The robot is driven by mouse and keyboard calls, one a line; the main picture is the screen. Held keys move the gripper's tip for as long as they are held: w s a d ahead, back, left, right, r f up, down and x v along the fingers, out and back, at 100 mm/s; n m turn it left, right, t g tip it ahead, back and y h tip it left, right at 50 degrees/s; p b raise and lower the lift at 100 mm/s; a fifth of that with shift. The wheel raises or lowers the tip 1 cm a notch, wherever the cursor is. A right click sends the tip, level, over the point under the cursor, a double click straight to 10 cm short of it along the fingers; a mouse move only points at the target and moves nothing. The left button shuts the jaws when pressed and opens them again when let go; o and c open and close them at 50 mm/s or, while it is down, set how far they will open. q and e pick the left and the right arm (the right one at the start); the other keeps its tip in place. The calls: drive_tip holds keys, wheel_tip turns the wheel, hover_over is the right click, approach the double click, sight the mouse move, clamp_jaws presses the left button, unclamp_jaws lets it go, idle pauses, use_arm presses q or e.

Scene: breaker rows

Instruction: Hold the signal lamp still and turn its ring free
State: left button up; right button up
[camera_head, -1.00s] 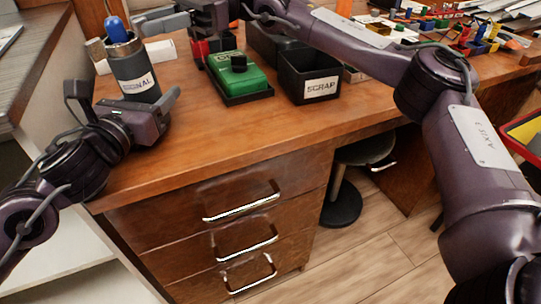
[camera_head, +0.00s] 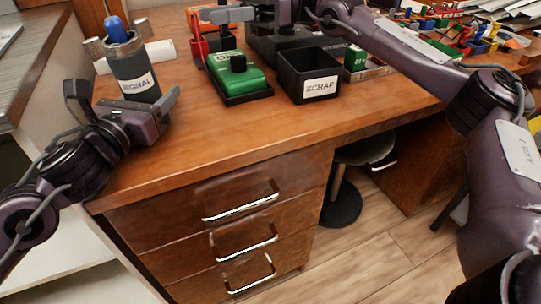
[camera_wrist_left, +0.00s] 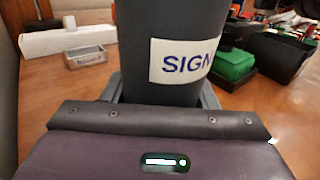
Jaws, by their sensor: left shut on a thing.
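The signal lamp (camera_head: 135,74) stands upright at the desk's left front, a dark grey cylinder with a white label and a blue cap (camera_head: 116,30). A grey collar, seemingly the ring (camera_head: 123,48), surrounds the base of the cap. My left gripper (camera_head: 126,99) is shut around the lamp's lower body. The left wrist view shows the lamp body (camera_wrist_left: 171,30) between its fingers; the cap and ring are out of that view. My right gripper (camera_head: 225,14) is at the top edge, right of the lamp and apart from it. Its jaw gap and any contents are unclear.
A green box with a black knob (camera_head: 238,75) and a black bin labelled SCRAP (camera_head: 308,76) stand right of the lamp. A white roll (camera_head: 160,52) lies behind it. Coloured parts (camera_head: 470,40) crowd the far right. The desk front is clear.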

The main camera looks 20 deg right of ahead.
drive_tip(key=s+a+f+m+t+h, duration=0.1)
drive_tip(key=s+f+m, duration=0.2)
drive_tip(key=s+m, duration=0.2)
drive_tip(key=s+a+f+m+t+h, duration=0.1)
drive_tip(key=s+m, duration=0.4)
drive_tip(key=m, duration=0.6)
drive_tip(key=s+a+f+m+t+h, duration=0.1)
drive_tip(key=s+a+f+m+t, duration=0.1)
drive_tip(key=s+f+m, duration=0.3)
drive_tip(key=shift+a+m+t, duration=0.15)
drive_tip(key=shift+m+t, duration=0.2)
drive_tip(key=shift+m, duration=0.6)
drive_tip(key=shift+a+m+t, duration=0.1)
drive_tip(key=shift+m+t, duration=0.25)
drive_tip(key=shift+m, duration=0.6)
drive_tip(key=shift+s+d+f+m+t+h, duration=0.45)
drive_tip(key=shift+s+d+f+m+h, duration=0.35)
drive_tip(key=shift+f+m, duration=0.4)
drive_tip(key=shift+s+d+f+m+t+h, duration=0.5)
drive_tip(key=shift+s+d+f+m+h, duration=0.2)
drive_tip(key=shift+f+m+h, duration=0.4)
drive_tip(key=shift+s+d+f+m+t+h, duration=0.45)
drive_tip(key=shift+s+d+f+m+h, duration=0.25)
drive_tip(key=shift+f+m, duration=0.6)
drive_tip(key=shift+w+r, duration=0.1)
drive_tip(key=shift+r, duration=0.15)
